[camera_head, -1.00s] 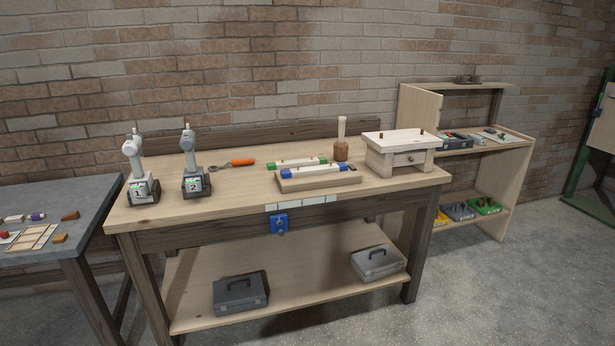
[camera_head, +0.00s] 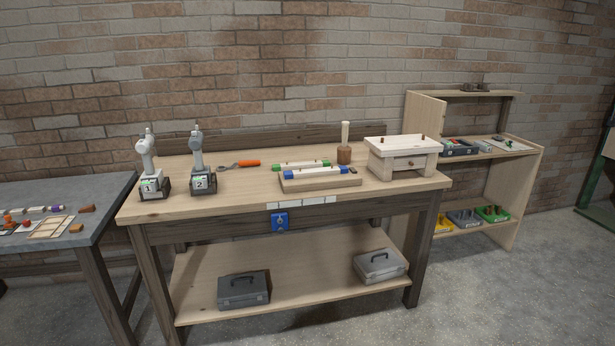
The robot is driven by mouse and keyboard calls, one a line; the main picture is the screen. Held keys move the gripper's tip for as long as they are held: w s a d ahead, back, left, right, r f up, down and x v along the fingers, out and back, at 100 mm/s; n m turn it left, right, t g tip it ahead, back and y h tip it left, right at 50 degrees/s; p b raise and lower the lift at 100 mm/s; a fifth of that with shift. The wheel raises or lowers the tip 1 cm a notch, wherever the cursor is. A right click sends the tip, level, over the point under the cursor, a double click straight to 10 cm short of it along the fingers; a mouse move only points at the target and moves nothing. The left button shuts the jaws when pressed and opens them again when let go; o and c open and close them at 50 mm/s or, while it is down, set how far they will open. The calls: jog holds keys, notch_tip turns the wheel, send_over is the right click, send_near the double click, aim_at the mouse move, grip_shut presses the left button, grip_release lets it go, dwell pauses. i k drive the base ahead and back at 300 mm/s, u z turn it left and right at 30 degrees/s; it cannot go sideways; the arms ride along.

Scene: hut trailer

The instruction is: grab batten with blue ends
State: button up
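The batten with blue ends (camera_head: 322,174) is a pale wooden strip with a blue block at each end. It lies on a wooden board (camera_head: 320,184) near the front middle of the workbench. A similar batten with green ends (camera_head: 302,164) lies just behind it. My gripper does not show in the head view.
The workbench (camera_head: 240,200) also holds two small machines marked 1 (camera_head: 149,170) and 2 (camera_head: 201,165), an orange-handled tool (camera_head: 240,164), a mallet (camera_head: 344,145) and a small wooden stand (camera_head: 402,152). A blue vise-like fitting (camera_head: 281,221) is on the front edge. Toolboxes (camera_head: 243,290) stand below.

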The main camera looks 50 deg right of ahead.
aim_at(340, 169)
jog(key=z, duration=0.15)
jog(key=i, duration=0.95)
jog(key=u, duration=0.1)
